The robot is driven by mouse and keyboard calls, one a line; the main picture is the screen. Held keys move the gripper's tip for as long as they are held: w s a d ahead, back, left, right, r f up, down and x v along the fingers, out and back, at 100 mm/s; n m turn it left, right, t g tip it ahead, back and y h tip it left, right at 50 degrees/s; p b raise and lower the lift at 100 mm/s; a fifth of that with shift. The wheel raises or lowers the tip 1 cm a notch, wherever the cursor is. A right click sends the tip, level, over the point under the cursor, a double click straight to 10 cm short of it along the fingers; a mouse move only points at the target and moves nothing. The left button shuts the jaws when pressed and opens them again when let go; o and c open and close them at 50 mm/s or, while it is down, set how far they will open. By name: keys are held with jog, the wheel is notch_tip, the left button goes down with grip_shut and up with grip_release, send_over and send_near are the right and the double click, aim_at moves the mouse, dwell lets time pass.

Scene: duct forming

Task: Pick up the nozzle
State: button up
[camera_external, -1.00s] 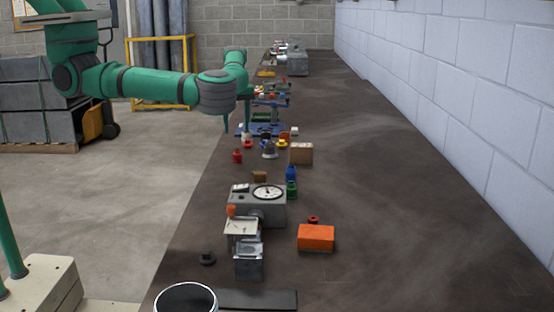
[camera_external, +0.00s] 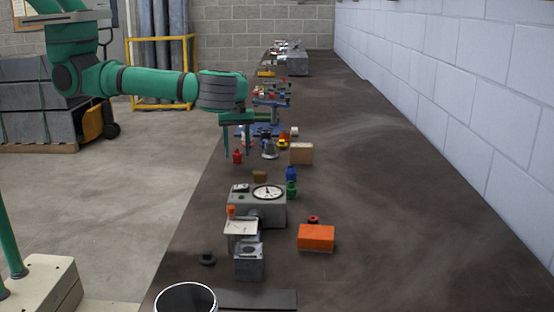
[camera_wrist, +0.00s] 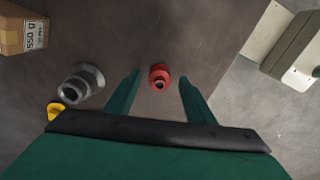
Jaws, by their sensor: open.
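A small red nozzle-shaped piece (camera_external: 237,157) stands near the left edge of the bench. In the wrist view it (camera_wrist: 160,77) shows from above, with a dark round opening in its top, centred between my fingers. My gripper (camera_external: 236,151) points down over it with its fingers apart and nothing held. In the external view the fingertips lie to either side of the red piece; whether they are level with it or above it I cannot tell. A grey metal conical piece (camera_wrist: 80,83) stands left of the fingers in the wrist view, and also shows in the external view (camera_external: 270,150).
A cardboard box (camera_wrist: 22,30) stands near the grey piece. A yellow piece (camera_wrist: 55,110) is partly hidden by my gripper. Farther forward are a grey gauge box (camera_external: 257,208), blue (camera_external: 291,174) and green pieces (camera_external: 291,189) and an orange block (camera_external: 316,237). The bench's right side is clear.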

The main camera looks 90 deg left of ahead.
jog(key=shift+f, duration=0.65)
jog(key=c, duration=1.1)
jog(key=shift+r, duration=0.1)
